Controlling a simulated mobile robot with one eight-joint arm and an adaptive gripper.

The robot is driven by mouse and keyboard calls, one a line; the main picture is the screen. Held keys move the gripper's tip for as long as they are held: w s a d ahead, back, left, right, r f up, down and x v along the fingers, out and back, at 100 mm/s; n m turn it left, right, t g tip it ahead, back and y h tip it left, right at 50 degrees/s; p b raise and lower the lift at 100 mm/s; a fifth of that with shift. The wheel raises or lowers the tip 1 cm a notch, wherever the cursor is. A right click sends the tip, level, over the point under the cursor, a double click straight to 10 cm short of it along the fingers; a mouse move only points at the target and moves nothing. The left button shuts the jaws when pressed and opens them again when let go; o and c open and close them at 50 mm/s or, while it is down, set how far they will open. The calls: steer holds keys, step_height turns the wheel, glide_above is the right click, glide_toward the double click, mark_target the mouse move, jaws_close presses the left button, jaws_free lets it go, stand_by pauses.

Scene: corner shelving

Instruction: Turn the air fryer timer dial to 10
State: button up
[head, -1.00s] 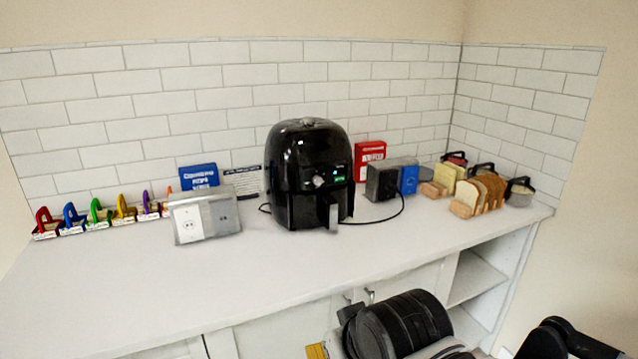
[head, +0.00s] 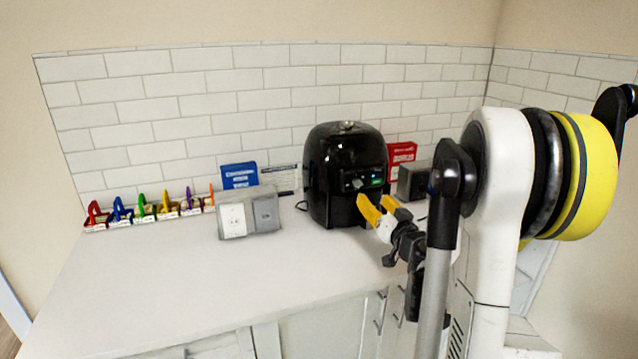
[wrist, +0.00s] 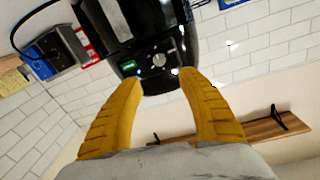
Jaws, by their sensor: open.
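The black air fryer (head: 330,165) stands on the counter against the tiled wall. Its front panel has a silver timer dial (head: 357,183) beside a green-lit display (head: 377,181). My gripper (head: 379,206) is open and empty, with yellow fingers in front of the fryer, a little below the panel in the head view. In the wrist view the fryer (wrist: 150,28) appears upside down, and the dial (wrist: 158,59) lies just beyond the gap between my fingertips (wrist: 160,80). No contact with the dial shows. The dial's numbers are too small to read.
A grey outlet box (head: 248,215) stands left of the fryer, with a blue box (head: 239,176) behind it. A red box (head: 402,153) stands to the right. The front counter (head: 210,285) is clear. My arm hides the right side.

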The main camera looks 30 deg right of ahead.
mark_target(358, 185)
steer(key=b+x, duration=0.1)
steer(key=x, duration=0.6)
steer(key=b+x, duration=0.1)
steer(key=x, duration=0.2)
steer(key=shift+w+d+f+b, duration=0.1)
steer(key=shift+w+f+b, duration=0.25)
steer(key=shift+w, duration=0.05)
steer(key=shift+c, duration=0.4)
jaws_close()
